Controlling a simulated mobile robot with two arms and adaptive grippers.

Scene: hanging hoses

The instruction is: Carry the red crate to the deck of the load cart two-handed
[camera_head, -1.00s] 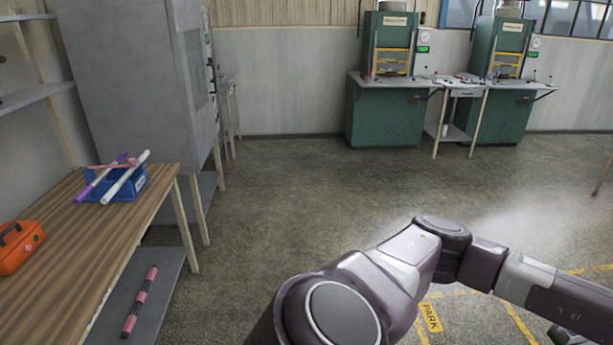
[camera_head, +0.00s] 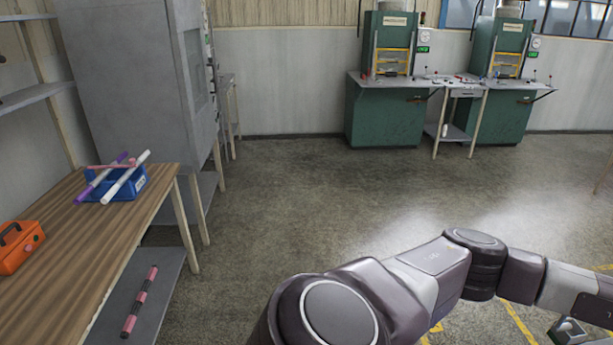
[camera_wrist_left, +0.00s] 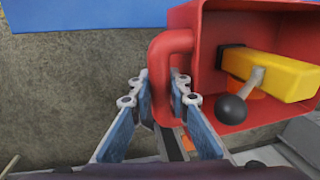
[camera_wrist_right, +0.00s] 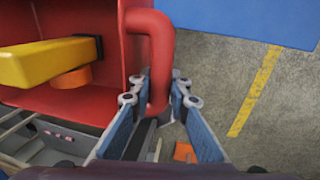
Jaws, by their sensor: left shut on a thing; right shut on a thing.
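The red crate (camera_wrist_left: 212,40) shows in the left wrist view, and its other end (camera_wrist_right: 75,100) shows in the right wrist view. A yellow block-like item with a black-knobbed lever (camera_wrist_left: 285,75) lies inside it. My left gripper (camera_wrist_left: 157,92) is shut on the red handle at one end. My right gripper (camera_wrist_right: 160,90) is shut on the handle at the other end. A flat blue surface (camera_wrist_left: 60,14), possibly the load cart's deck, lies beyond the crate and also shows in the right wrist view (camera_wrist_right: 255,18). The crate is outside the head view.
A wooden bench (camera_head: 95,235) at left holds an orange toolbox (camera_head: 18,247) and a blue bin (camera_head: 122,188) with rods. A grey cabinet (camera_head: 135,80) stands behind it. Green machines (camera_head: 385,110) line the back wall. Open floor lies between, with yellow markings (camera_head: 520,325) at lower right.

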